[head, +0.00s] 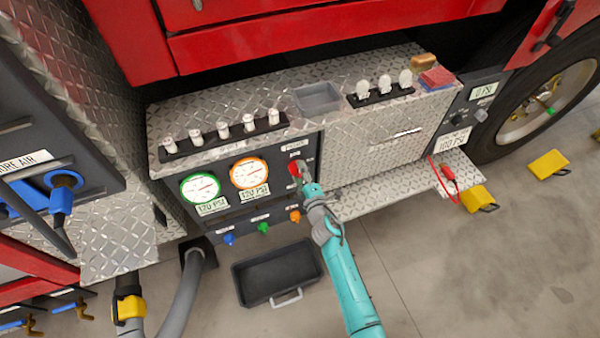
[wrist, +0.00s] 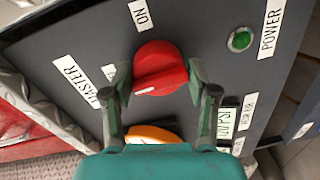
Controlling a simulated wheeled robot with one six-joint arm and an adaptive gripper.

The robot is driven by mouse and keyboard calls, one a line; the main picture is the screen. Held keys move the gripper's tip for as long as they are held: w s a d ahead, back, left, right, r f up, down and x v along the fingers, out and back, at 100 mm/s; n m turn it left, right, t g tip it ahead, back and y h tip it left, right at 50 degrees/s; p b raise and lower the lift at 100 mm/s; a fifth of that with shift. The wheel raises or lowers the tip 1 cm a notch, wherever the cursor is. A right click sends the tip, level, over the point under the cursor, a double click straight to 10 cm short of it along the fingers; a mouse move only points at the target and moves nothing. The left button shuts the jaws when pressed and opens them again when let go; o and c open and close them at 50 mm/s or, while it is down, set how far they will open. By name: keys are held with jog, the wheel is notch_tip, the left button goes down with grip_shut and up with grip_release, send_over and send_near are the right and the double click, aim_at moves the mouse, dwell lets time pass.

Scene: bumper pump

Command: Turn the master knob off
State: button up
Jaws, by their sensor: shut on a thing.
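The red master knob (wrist: 158,66) is on the dark panel, beside the label MASTER (wrist: 77,80). The ON label (wrist: 140,14) is above it in the wrist view. A small white label (wrist: 109,72) beside the left finger is too small to read. A short white mark shows on the knob's lower left edge. My gripper (wrist: 160,76) has one finger on each side of the knob and is shut on it. In the head view the knob (head: 293,168) shows red at the tip of my gripper (head: 301,173), which partly hides it.
A lit green POWER light (wrist: 240,40) is near the knob. An orange-ringed gauge (head: 249,173) and a green-ringed gauge (head: 201,188) are to its left. Blue, green and orange knobs (head: 295,216) sit below. A dark tray (head: 280,273) lies on the floor.

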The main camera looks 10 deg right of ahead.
jog(key=o, duration=1.1)
jog(key=shift+w+r, duration=0.1)
jog(key=shift+r, duration=0.15)
jog(key=shift+f, duration=0.1)
jog(key=shift+s, duration=0.3)
jog(key=v, duration=1.1)
jog(key=shift+s+d, duration=0.15)
jog(key=shift+s, duration=0.1)
